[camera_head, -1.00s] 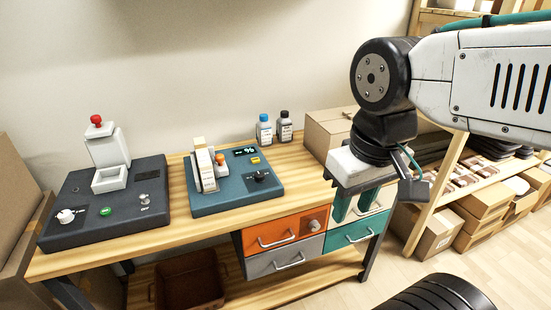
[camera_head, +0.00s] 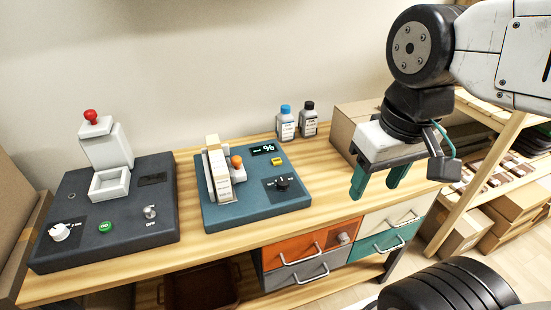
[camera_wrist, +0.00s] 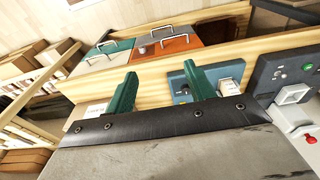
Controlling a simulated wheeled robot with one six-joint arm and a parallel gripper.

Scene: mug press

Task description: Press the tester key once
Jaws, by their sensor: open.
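The blue tester box (camera_head: 235,214) sits on the wooden bench, with a lit display (camera_head: 264,149), a small yellow key (camera_head: 278,161), a black dial (camera_head: 282,183) and an orange-topped lever (camera_head: 237,162). A pale upright block (camera_head: 218,172) stands on its left part. Part of the tester also shows in the wrist view (camera_wrist: 180,86), partly hidden behind a finger. My gripper (camera_head: 373,192) is open and empty, its green fingers apart, over the right part of the bench. It is to the right of the tester and apart from it. My fingers also show in the wrist view (camera_wrist: 161,72).
A dark press box (camera_head: 150,235) with a red knob, a green button and a white holder stands on the left. Two bottles (camera_head: 286,123) and a cardboard box (camera_head: 350,128) stand at the back. Drawers (camera_head: 308,247) are below the bench. Shelves stand at right.

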